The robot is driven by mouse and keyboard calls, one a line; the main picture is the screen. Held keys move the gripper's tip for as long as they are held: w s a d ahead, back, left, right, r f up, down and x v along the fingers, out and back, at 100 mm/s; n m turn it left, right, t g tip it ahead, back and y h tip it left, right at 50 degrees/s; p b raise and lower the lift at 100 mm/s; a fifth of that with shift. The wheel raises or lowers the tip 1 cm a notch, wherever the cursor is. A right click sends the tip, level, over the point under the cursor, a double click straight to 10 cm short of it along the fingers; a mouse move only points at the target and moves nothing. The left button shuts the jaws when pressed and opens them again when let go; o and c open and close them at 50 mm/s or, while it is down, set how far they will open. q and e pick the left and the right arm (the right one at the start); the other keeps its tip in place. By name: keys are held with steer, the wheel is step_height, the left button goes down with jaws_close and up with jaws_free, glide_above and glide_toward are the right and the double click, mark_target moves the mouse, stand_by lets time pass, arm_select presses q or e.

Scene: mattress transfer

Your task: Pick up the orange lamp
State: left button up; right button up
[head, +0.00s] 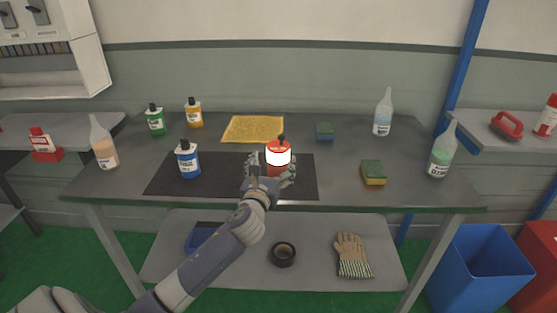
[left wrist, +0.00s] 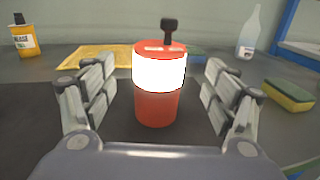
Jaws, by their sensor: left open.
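The orange lamp (head: 278,157) stands upright on the dark mat (head: 215,184) on the table. It has a glowing white band and a dark handle on top. In the left wrist view the lamp (left wrist: 159,105) stands between the two fingers of my left gripper (left wrist: 160,108), with a gap on each side. In the head view my left gripper (head: 270,174) is at the lamp's near side, open, and hides part of its base. My right gripper is not in view.
A blue-labelled bottle (head: 188,160) stands on the mat left of the lamp. A yellow cloth (head: 253,128) lies behind. Sponges (head: 373,173) (head: 324,131) and clear bottles (head: 383,112) (head: 442,152) are to the right. The table between lamp and near sponge is clear.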

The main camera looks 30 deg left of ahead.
mark_target(276, 157)
arm_select(q)
steer(key=shift+x, duration=0.8)
steer(key=shift+w+a, duration=0.2)
steer(key=shift+w, duration=0.25)
steer(key=x, duration=0.3)
steer(key=shift+w+r+p, duration=0.1)
steer(key=shift+p, duration=0.25)
steer(key=shift+w+a, duration=0.25)
steer(key=shift+w, duration=0.3)
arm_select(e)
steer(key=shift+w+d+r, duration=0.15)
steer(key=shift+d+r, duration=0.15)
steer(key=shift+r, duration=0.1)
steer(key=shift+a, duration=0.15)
arm_select(q)
steer(key=c, duration=1.3)
steer(key=shift+c, duration=0.8)
